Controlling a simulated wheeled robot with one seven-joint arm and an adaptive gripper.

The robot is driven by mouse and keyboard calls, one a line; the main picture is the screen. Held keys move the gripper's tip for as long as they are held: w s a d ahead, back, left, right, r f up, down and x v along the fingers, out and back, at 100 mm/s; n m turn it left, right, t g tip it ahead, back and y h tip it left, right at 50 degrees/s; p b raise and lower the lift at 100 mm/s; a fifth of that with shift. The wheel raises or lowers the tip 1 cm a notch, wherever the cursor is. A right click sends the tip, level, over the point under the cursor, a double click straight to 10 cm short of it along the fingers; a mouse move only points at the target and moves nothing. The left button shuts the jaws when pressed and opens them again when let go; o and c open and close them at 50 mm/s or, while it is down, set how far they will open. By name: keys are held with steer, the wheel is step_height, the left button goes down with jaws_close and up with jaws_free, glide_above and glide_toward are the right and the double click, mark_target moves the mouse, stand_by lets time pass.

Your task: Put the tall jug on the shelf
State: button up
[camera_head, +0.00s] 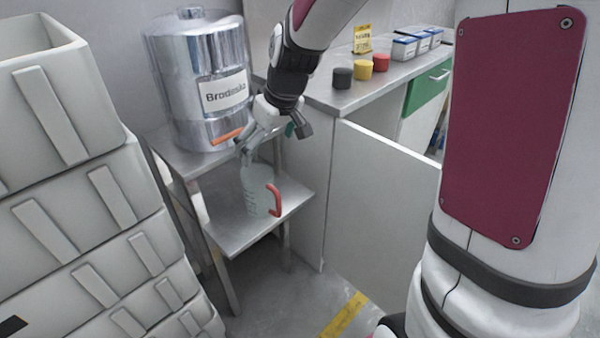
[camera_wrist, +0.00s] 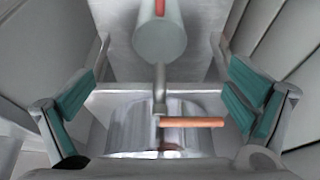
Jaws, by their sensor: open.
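The tall jug (camera_head: 257,192) is pale and translucent with a red handle on its right side. It stands upright on the lower metal shelf (camera_head: 234,236), below the tap of the steel tank (camera_head: 199,75). In the wrist view the jug (camera_wrist: 160,40) is near the top centre, its red handle a stripe at the top edge. My gripper (camera_head: 268,136) is above the jug, beside the tap. In the wrist view my gripper (camera_wrist: 162,78) is open, its teal pads wide apart, with nothing held. The tap covers part of the jug there.
The tap's orange lever (camera_head: 227,137) also shows between the fingers in the wrist view (camera_wrist: 192,122). A steel counter (camera_head: 345,98) at the back holds a yellow sign, black, yellow and red jars, and boxes. Stacked pale bins (camera_head: 95,190) stand at the left. A yellow strip marks the floor.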

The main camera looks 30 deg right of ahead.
steer(key=s+r+m+g, duration=0.2)
steer(key=s+r, duration=0.1)
steer(key=s, duration=1.5)
steer(key=s+a+r+m+g+h, duration=0.1)
steer(key=s+r, duration=0.3)
steer(key=s, duration=1.5)
steer(key=shift+m+g, duration=0.4)
steer(key=shift+w, duration=0.1)
step_height(320, 180, up, 23)
steer(key=t+p, duration=0.3)
steer(key=p, duration=1.8)
steer(key=shift+r+t+p, duration=0.15)
steer(key=shift+t+p, duration=0.15)
